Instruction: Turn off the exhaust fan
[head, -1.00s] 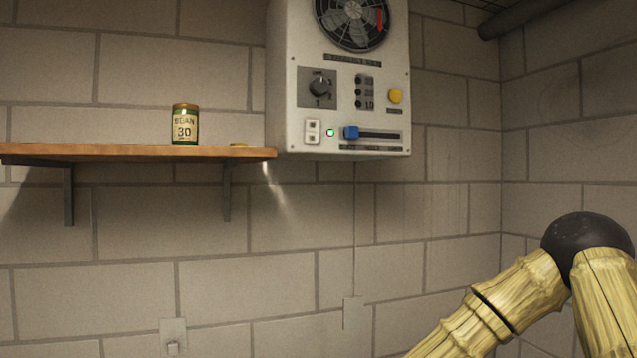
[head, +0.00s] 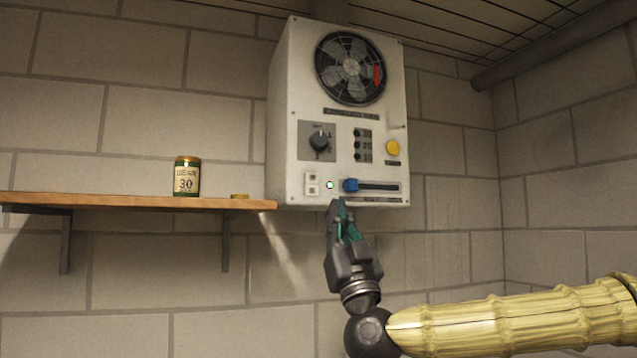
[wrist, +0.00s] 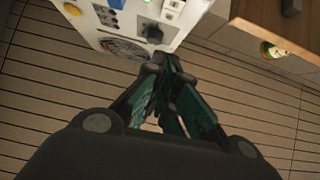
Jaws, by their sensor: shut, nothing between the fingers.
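The exhaust fan unit (head: 297,110) is a white wall box with a round dark fan (head: 350,69) at its top. Its front has a dark rotary knob (head: 319,140), a yellow button (head: 393,148), a blue slider (head: 351,185) at the left of its slot, a lit green light (head: 330,184) and a white rocker switch (head: 312,184). The box also shows at the top of the wrist view (wrist: 92,22), with the knob (wrist: 152,33). My gripper (head: 337,204) is shut and empty, pointing up just below the box's lower edge, near the green light and slider. Contact cannot be told.
A wooden shelf (head: 130,201) on brackets is left of the box. A dark pipe (head: 560,45) runs along the upper right. The wall below the box is clear.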

